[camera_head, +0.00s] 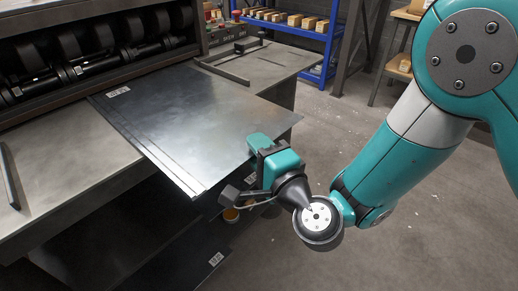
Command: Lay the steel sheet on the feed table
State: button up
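The steel sheet (190,110) is a flat grey panel with a small white label near its far left corner. It lies over the feed table (60,165), and its near part overhangs the table's front edge. I cannot tell whether its whole underside touches the table. My gripper (257,146) is at the sheet's near right edge, with one teal finger part above the sheet. It appears shut on that edge. The lower finger and the contact are hidden by the gripper body and the sheet.
The forming machine's dark rollers (90,55) stand behind the table. A loose bar (8,178) lies at the table's left, and a guide rail (222,73) at its right. Dark panels with labels (216,259) are below. A blue shelf (300,30) is at the back; the right floor is clear.

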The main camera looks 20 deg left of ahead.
jog(key=shift+r+p, duration=0.3)
jog(key=p+v, duration=0.5)
jog(key=v, duration=0.7)
dwell(0.5)
jog(key=shift+f, duration=0.2)
jog(key=shift+w, duration=0.1)
